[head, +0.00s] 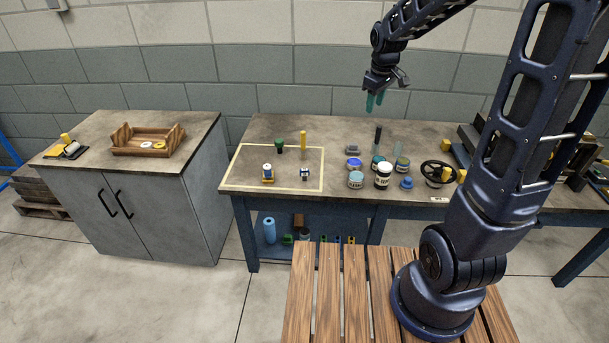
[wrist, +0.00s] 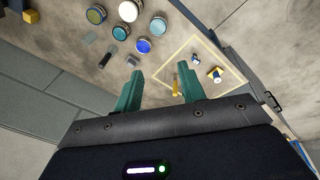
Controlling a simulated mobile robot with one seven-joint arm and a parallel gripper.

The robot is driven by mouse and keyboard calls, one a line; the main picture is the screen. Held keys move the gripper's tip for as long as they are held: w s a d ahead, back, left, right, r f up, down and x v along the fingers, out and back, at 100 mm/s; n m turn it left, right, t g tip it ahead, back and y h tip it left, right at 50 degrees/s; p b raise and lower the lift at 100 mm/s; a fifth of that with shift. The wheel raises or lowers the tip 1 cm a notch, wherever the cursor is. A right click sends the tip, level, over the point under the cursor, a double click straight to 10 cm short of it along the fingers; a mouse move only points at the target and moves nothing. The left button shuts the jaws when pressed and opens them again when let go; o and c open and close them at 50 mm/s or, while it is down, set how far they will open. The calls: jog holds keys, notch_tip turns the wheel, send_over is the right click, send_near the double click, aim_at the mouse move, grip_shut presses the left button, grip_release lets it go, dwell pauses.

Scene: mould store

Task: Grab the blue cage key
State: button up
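No thing in view plainly reads as a blue cage key. Small blue candidates are a blue-and-white piece (head: 305,174) inside the taped square, also in the wrist view (wrist: 196,58), and a blue knob-like piece (head: 406,183) at the bench's front, right of the jars. Both are too small to tell. A yellow piece with white and blue parts (head: 267,173) stands left in the square. My gripper (head: 374,101) is raised above the back of the bench, clear of everything. In the wrist view its teal fingers (wrist: 161,75) are apart with nothing held.
The workbench (head: 240,150) carries a taped square (head: 235,187) with a yellow post (head: 303,140) and a green-topped piece (head: 279,145). Several jars (head: 383,176) and a black handwheel (head: 436,173) crowd its middle and right. A wooden tray (head: 145,149) sits on the left cabinet.

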jog(key=w+a+f+n+g, duration=0.1)
jog(key=w+a+f+n, duration=0.4)
jog(key=w+a+f, duration=0.5)
jog(key=n+g, duration=0.1)
jog(key=n, duration=0.4)
send_over(305, 175)
jog(key=w, duration=0.1)
notch_tip(305, 175, down, 18)
jog(key=shift+d+f, duration=0.1)
jog(key=shift+f, duration=0.05)
jog(key=shift+a+f, duration=0.2)
jog(key=shift+f, duration=0.35)
jog(key=shift+s+a+f, duration=0.1)
jog(key=shift+f, duration=5)
grip_shut()
